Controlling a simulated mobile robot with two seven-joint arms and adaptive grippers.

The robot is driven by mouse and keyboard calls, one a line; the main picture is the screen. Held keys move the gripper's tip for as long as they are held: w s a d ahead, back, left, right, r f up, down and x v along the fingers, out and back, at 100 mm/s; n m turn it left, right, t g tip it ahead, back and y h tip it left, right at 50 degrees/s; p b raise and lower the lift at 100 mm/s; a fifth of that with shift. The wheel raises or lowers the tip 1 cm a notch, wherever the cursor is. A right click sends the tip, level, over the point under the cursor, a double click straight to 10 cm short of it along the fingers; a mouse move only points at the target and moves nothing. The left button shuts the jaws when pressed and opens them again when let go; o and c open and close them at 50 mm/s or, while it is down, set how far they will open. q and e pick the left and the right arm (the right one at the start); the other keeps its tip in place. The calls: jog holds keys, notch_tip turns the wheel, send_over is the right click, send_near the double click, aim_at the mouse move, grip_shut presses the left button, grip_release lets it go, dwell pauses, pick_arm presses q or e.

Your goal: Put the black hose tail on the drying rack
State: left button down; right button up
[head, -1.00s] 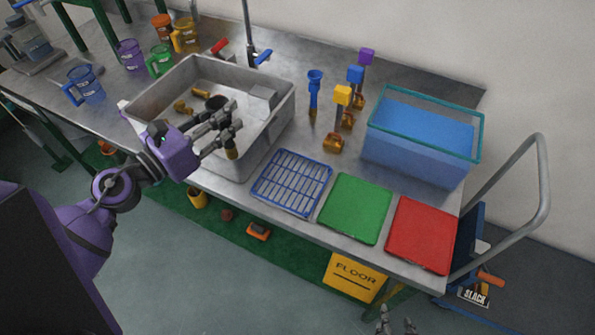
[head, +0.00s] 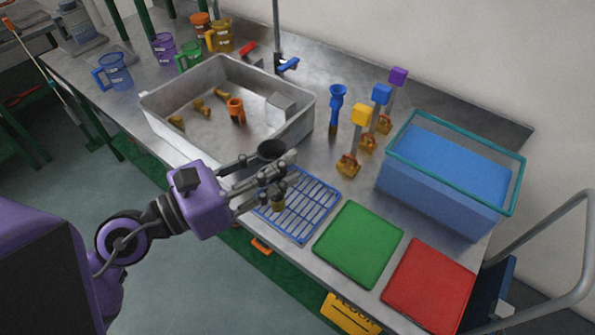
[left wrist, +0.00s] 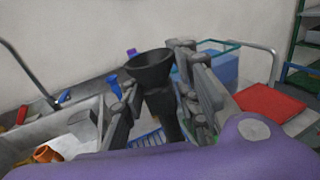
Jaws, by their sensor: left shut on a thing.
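My left gripper (head: 268,182) is shut on the black hose tail (head: 272,149), a dark piece with a wide flared cup at its top. In the left wrist view the hose tail (left wrist: 151,72) stands roughly upright between the fingers, cup up. In the head view the fingers hide most of its body, and a brassy end shows below them. The drying rack (head: 316,222) is a blue wire grid on the steel bench, right of the sink. The gripper and hose tail are over the rack's left part; I cannot tell the exact height. My right gripper is not in view.
The steel sink (head: 172,98) holds an orange fitting (head: 236,110) and several brass pieces. A green tray (head: 358,243) and a red tray (head: 430,286) lie right of the rack. A blue tub (head: 440,205), a blue funnel-shaped piece (head: 336,105) and block-topped tools (head: 361,114) stand behind.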

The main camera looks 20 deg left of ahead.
pick_arm(q)
jog(key=w+f+b, duration=0.2)
jog(key=w+f, duration=0.7)
jog(key=f, duration=0.1)
jog(key=shift+w+d+f, duration=0.15)
jog(key=shift+w+f, duration=0.2)
jog(key=shift+f, duration=0.05)
jog(key=shift+f+b, duration=0.2)
jog(key=shift+b, duration=0.15)
jog(key=c, duration=1.3)
grip_release()
jog(key=shift+c, duration=0.2)
